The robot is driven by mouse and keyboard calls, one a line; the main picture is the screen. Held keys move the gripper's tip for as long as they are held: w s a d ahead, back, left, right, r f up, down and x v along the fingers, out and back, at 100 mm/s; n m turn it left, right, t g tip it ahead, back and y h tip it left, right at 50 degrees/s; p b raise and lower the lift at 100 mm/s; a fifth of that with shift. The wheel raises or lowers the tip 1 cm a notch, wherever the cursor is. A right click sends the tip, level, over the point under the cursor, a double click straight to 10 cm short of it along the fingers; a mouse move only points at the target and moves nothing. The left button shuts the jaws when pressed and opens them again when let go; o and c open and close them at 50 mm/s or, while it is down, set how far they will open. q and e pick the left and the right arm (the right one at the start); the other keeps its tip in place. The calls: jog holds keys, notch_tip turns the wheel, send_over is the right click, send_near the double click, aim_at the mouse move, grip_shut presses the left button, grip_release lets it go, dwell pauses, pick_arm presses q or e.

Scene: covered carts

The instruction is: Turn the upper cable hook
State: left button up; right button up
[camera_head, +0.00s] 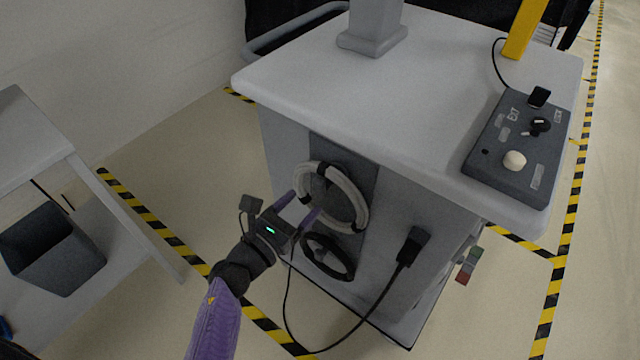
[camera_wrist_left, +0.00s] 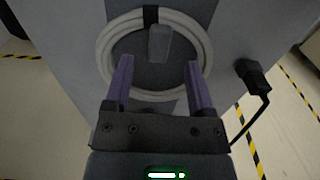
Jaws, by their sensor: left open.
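The upper cable hook (camera_wrist_left: 160,44) is a grey upright tab inside a coil of whitish cable (camera_wrist_left: 103,62) on the cart's side panel. It lies ahead of my left gripper, between the lines of the two fingers in the wrist view. The coil also shows in the head view (camera_head: 359,205), where the hook is hard to make out. My left gripper (camera_head: 302,206) is open, its purple fingers (camera_wrist_left: 158,88) apart with nothing between them. The fingertips overlap the coil's lower part in the wrist view; I cannot tell whether they touch it. My right gripper is not in view.
A dark ring (camera_head: 345,270) sits below the coil. A black plug (camera_head: 413,246) with a hanging cable is to its right. The grey cart (camera_head: 440,75) carries a control box (camera_head: 500,165) on top. A side table with a dark bin (camera_head: 50,255) stands at left, with open floor between.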

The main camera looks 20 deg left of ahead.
aim_at(316, 190)
pick_arm(q)
jog(key=x, duration=0.5)
jog(key=shift+b, duration=0.3)
grip_shut()
